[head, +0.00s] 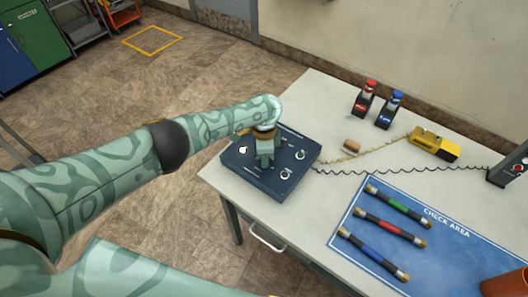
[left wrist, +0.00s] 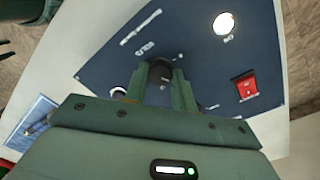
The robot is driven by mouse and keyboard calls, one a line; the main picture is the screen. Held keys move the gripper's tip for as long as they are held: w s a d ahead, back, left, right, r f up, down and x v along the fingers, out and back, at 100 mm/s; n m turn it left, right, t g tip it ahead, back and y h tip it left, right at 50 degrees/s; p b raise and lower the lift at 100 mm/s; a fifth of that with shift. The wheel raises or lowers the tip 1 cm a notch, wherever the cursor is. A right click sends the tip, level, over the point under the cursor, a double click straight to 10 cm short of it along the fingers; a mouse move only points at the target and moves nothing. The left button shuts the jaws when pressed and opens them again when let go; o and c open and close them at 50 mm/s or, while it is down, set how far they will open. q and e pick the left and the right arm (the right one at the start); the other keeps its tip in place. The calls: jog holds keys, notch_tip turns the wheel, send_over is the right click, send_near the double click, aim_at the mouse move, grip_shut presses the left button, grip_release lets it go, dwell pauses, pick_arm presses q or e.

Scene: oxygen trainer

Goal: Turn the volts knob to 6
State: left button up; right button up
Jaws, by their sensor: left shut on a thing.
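The dark blue control panel (head: 241,169) lies on the near left part of the white table, and it also shows in the left wrist view (left wrist: 105,68). My left gripper (head: 265,165) points down over the middle of the panel. In the left wrist view its two fingers (left wrist: 160,84) are shut on a black knob (left wrist: 160,68), one finger on each side. The knob's pointer and scale are hidden or too small to read, so I cannot tell its setting. The white lettering beside it is blurred. My right gripper is not in view.
A red switch (left wrist: 246,86) shows in the wrist view. A yellow device (head: 434,143), cables and colored tubes on a blue mat (head: 452,228) lie right.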

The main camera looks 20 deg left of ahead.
pick_arm(q)
jog(key=n+p, duration=0.2)
jog(key=n, duration=0.3)
jog(key=shift+n, duration=0.3)
jog(key=n+p, duration=0.1)
jog(key=n, duration=0.2)
jog(key=shift+n, duration=1.6)
jog(key=shift+t, duration=0.3)
jog(key=o, duration=1)
